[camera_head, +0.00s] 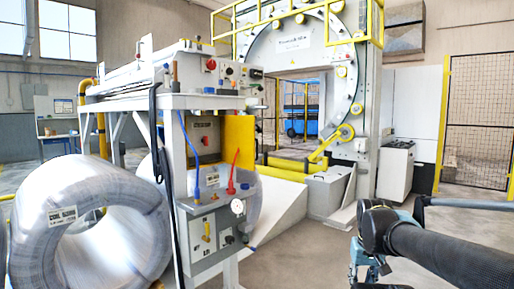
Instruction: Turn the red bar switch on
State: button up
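A red lever with a long thin bar (233,170) stands upright above the small grey control box (212,232) on the front of the machine stand. It is the red bar-shaped control I can make out; whether it is on or off I cannot tell. A round red button (211,65) sits on the upper panel. My gripper (366,272) is at the lower right, apart from the controls and partly cut off. Its fingers are not clear.
A large wire coil (92,225) stands at the lower left, beside the stand. A big ring-shaped wrapping machine (352,75) is behind. A white cabinet (396,170) and a yellow-framed mesh fence (480,120) are at the right. Open floor lies between the stand and my arm.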

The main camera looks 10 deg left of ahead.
aim_at(205, 140)
jog(key=z, duration=0.7)
jog(key=i, duration=2.55)
jog(key=u, duration=3.1)
